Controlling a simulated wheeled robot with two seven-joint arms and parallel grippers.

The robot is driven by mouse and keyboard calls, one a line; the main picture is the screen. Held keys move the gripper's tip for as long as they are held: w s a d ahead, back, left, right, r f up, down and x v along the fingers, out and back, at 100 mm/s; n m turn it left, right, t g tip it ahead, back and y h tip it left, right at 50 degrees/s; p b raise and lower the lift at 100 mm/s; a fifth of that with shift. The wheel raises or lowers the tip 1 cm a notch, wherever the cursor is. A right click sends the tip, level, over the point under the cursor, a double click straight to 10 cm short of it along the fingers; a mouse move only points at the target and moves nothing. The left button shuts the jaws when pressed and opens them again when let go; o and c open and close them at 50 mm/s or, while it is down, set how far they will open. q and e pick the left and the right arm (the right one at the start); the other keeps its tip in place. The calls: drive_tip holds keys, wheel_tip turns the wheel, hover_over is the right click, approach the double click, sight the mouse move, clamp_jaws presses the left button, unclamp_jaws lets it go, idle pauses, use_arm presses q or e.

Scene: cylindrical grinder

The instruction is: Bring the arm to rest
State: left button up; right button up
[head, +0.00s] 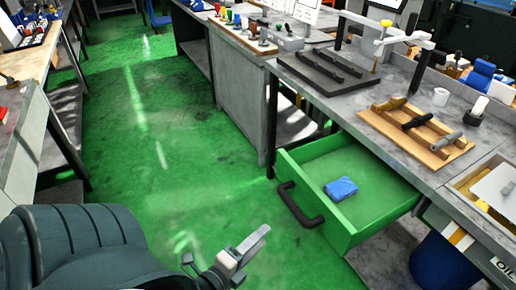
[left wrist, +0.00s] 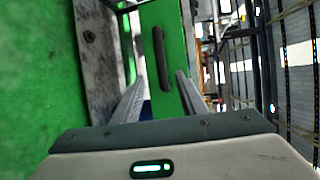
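My left arm comes in from the lower left of the head view. Its gripper (head: 226,262) hangs over the green floor, left of an open green drawer (head: 365,219) and apart from it. In the left wrist view my left gripper's two fingers (left wrist: 157,98) stand apart with nothing held between them. The drawer's green front (left wrist: 160,25) with its dark handle (left wrist: 160,58) shows beyond the fingers. A blue cloth or sponge (head: 341,189) lies inside the drawer. My right gripper is in neither view.
The drawer sticks out from a grey workbench (head: 350,110), its dark handle (head: 299,205) towards my arm. A wooden rack (head: 417,132) with several tools stands on the bench top. A blue bin (head: 440,262) is under the bench. Green floor (head: 150,130) is clear between the benches.

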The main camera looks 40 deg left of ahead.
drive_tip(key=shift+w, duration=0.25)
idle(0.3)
use_arm(q)
drive_tip(key=s+d+f+n+g, duration=0.1)
drive_tip(key=f+n+g, duration=0.15)
drive_tip(key=f, duration=0.75)
drive_tip(key=s+d+f+n+g+h, duration=0.1)
drive_tip(key=s+d+f+n, duration=0.15)
drive_tip(key=f, duration=0.75)
drive_tip(key=s+d+f+n+g, duration=0.1)
drive_tip(key=f+n+g, duration=0.15)
drive_tip(key=f, duration=0.85)
drive_tip(key=s+d+f+n+g, duration=0.2)
drive_tip(key=s+f+n, duration=0.2)
drive_tip(key=s+f, duration=0.3)
drive_tip(key=s+d+f+n+g+h, duration=0.1)
drive_tip(key=s+f, duration=0.5)
drive_tip(key=f, duration=0.7)
drive_tip(key=d+n+g, duration=0.1)
drive_tip(key=n+g, duration=0.1)
drive_tip(key=n, duration=0.1)
drive_tip(key=shift+s+d, duration=0.35)
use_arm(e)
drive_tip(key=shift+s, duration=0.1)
